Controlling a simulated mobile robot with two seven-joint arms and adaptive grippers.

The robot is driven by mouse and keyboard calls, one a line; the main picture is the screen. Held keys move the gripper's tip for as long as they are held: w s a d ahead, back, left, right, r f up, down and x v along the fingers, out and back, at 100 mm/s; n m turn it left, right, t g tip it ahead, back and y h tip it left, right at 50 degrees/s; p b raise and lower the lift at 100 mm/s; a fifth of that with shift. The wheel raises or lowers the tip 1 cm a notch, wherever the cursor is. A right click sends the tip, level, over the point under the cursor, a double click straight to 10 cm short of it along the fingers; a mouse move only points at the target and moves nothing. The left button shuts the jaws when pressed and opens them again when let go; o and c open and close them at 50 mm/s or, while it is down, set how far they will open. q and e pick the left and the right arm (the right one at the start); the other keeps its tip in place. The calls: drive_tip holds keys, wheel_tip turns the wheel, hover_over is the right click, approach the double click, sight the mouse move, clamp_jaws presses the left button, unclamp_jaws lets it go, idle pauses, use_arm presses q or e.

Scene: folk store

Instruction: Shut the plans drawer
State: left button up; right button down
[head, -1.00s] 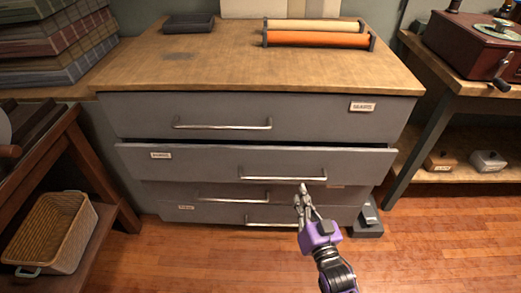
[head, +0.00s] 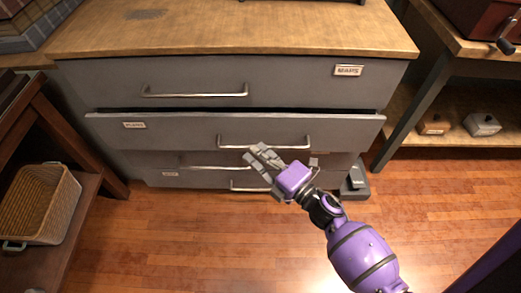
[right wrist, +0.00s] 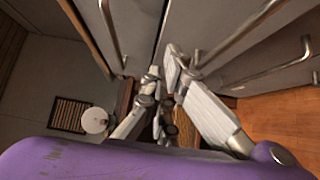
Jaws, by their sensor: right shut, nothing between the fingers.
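The plans drawer (head: 175,131) is the second one down in the grey cabinet. It stands out a little from the other fronts, with a dark gap above its top edge. Its small label (head: 134,125) is at the left, too blurred to read surely, and its bar handle (head: 265,145) is right of centre. My right gripper (head: 258,154) is shut and empty, close to the drawer's lower edge by the handle; I cannot tell if it touches. In the right wrist view the fingers (right wrist: 165,65) point toward grey fronts with bar handles. My left gripper is not in view.
The top drawer (head: 210,75), labelled maps, is shut under the wooden top (head: 230,30). Lower drawers are partly hidden by my gripper. A wicker basket (head: 40,203) stands on a shelf at left, a wooden table (head: 465,40) at right. The floor (head: 190,235) in front is clear.

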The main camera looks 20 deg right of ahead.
sight(244, 118)
drive_tip(key=w, duration=0.3)
drive_tip(key=w+a, duration=0.1)
drive_tip(key=w, duration=0.6)
drive_tip(key=shift+a, duration=0.35)
drive_tip(key=w, duration=0.2)
drive_tip(key=w+d+b, duration=0.1)
drive_tip(key=shift+w+d+f, duration=0.1)
drive_tip(key=shift+w+d, duration=0.05)
drive_tip(key=shift+w, duration=0.35)
drive_tip(key=shift+r, duration=0.2)
